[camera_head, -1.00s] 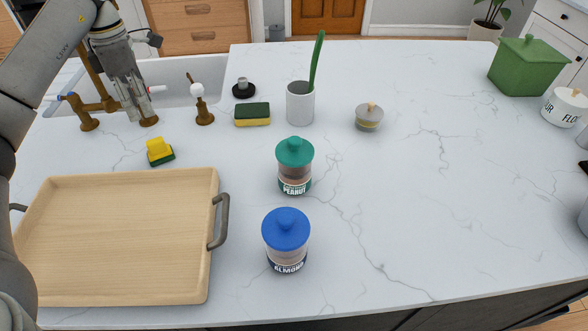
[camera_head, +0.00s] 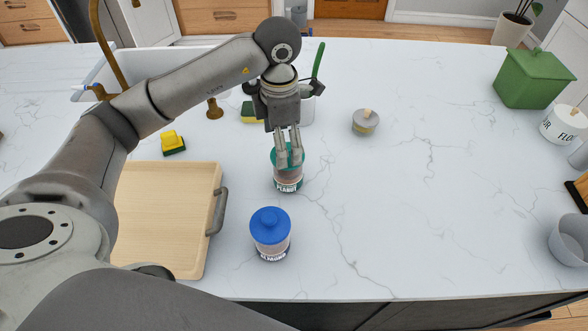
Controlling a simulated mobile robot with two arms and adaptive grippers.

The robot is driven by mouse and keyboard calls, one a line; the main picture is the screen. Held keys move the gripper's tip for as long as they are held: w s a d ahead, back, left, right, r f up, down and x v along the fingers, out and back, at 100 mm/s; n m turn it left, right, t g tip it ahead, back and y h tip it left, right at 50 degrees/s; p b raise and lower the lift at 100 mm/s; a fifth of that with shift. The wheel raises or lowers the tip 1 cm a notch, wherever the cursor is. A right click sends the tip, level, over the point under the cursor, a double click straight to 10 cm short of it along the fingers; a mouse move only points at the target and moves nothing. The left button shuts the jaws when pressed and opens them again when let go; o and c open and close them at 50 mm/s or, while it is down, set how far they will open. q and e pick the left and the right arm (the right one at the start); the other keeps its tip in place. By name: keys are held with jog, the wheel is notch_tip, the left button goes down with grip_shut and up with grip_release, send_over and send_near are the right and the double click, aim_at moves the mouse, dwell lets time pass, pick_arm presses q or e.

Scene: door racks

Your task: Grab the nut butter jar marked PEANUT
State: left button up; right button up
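The peanut jar (camera_head: 288,184) stands upright on the white counter, with a green lid and a label reading PEANUT. My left gripper (camera_head: 289,160) points down over this jar. Its two fingers are apart, with green lid showing between and beside them; whether they touch the lid is unclear. The fingers hide part of the lid. A similar jar with a blue lid, marked ALMOND (camera_head: 270,236), stands in front of it. My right gripper is not in view.
A wooden tray (camera_head: 165,215) with a grey handle lies left of the jars, partly behind my arm. A yellow-green sponge (camera_head: 173,143) and a small lidded pot (camera_head: 365,122) are nearby. A green box (camera_head: 533,78) stands at the back right.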

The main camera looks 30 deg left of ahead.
aim_at(288, 171)
pick_arm(q)
notch_tip(288, 171, down, 2)
jog(key=shift+f, duration=0.1)
jog(key=shift+w+d+f+p, duration=0.1)
jog(key=shift+d+f+p, duration=0.15)
jog(key=shift+f+p, duration=0.3)
jog(key=f, duration=0.1)
jog(key=f+p, duration=0.2)
jog(key=shift+d+f, duration=0.25)
jog(key=shift+w+f, duration=0.1)
jog(key=shift+f, duration=0.4)
jog(key=c, duration=1.4)
grip_shut()
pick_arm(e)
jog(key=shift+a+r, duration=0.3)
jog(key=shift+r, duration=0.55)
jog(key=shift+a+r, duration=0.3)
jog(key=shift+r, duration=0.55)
